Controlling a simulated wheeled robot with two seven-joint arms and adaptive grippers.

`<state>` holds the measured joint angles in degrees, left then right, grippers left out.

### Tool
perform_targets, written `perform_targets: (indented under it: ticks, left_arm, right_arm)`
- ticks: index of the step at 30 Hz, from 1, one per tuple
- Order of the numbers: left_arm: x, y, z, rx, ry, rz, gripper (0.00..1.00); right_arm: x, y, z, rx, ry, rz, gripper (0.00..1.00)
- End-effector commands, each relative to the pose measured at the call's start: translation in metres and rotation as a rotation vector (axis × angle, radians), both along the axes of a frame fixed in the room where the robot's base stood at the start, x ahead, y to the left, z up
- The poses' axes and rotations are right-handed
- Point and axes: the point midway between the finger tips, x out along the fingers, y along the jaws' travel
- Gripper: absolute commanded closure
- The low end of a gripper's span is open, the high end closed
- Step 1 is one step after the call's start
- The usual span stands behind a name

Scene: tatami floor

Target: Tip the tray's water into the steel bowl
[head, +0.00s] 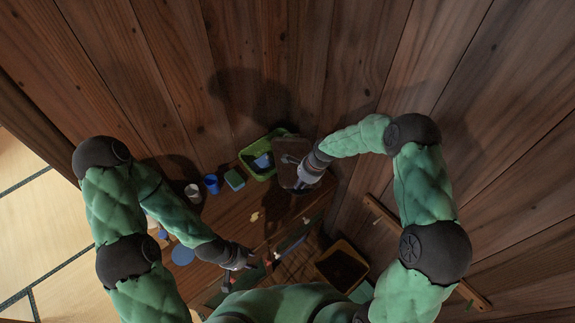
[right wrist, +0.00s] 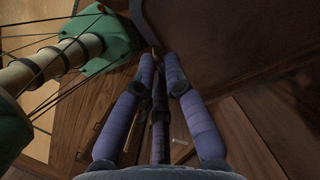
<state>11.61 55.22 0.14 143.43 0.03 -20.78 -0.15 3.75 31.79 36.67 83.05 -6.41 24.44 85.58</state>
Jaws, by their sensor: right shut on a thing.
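A dark brown, flat-sided thing (head: 291,148), which looks like the tray, stands tilted beside the green tub in the head view. My right gripper (head: 300,185) is at its lower edge. In the right wrist view my right gripper (right wrist: 158,58) is shut on the edge of a large brown surface (right wrist: 235,40), apparently the same thing. Water cannot be made out. I cannot pick out a steel bowl. My left gripper (head: 246,266) is low over the near side of the bench; its fingers are too small and dark to read.
A green tub (head: 247,158) with a blue thing (head: 263,161) inside stands against the wooden wall. To its left are a green block (head: 234,180), a blue cup (head: 211,184) and a white cup (head: 193,192). A brown crate (head: 357,252) is at front right. Bare wood lies mid-bench.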

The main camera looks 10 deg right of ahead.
Motion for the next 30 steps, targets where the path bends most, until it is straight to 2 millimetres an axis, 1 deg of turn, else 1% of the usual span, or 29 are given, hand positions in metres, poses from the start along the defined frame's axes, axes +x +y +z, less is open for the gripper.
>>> perform_targets:
  ticks: [1,8,11,16,30]
  left_arm:
    - [0.0,0.0,0.005,0.0,0.0,0.0,0.6]
    - [0.0,0.0,0.017,0.0,0.0,0.0,0.6]
    - [0.0,0.0,0.011,0.0,0.0,0.0,0.6]
    - [0.0,0.0,0.005,0.0,0.0,0.0,0.6]
    - [0.0,0.0,-0.019,0.0,0.0,0.0,0.6]
  right_arm:
    - [0.0,0.001,0.003,-0.009,-0.002,0.003,1.0]
    - [0.001,0.001,0.006,-0.049,-0.008,0.002,1.0]
    - [0.001,0.003,0.005,-0.092,-0.007,0.009,1.0]
    - [0.002,0.002,0.01,-0.175,-0.016,0.007,1.0]
    - [0.001,0.002,0.013,-0.267,-0.013,0.004,1.0]
